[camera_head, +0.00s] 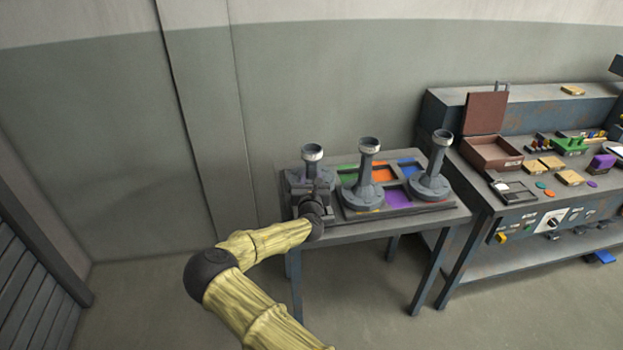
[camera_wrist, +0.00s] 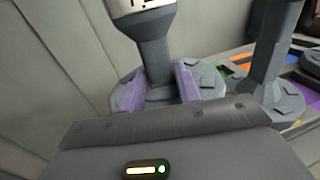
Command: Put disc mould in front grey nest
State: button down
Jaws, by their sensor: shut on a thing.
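Three grey moulds, each an upright post with a pale cup-like top, stand at the small table. My gripper (camera_head: 316,192) is shut on the left mould (camera_head: 312,154), low on its post. In the wrist view the purple fingers (camera_wrist: 160,86) are on either side of that post (camera_wrist: 155,58), just above its wide base. The middle mould (camera_head: 367,165) and right mould (camera_head: 438,160) have round bases. I cannot tell for sure which is the disc mould. The front grey nest cannot be made out; my gripper and the moulds cover part of the tray.
The tray has green (camera_head: 347,171), orange (camera_head: 383,174), blue (camera_head: 408,167) and purple (camera_head: 398,197) nests showing. The middle mould stands close to the right of my gripper. A cluttered bench (camera_head: 545,215) adjoins the table on the right; a wall is behind.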

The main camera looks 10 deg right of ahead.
jog(key=c, duration=1)
grip_release()
jog(key=shift+o, duration=0.2)
jog(key=shift+r, duration=0.1)
jog(key=shift+s, duration=0.25)
jog(key=b+v, duration=0.2)
jog(key=v, duration=0.9)
jog(key=shift+s, duration=0.25)
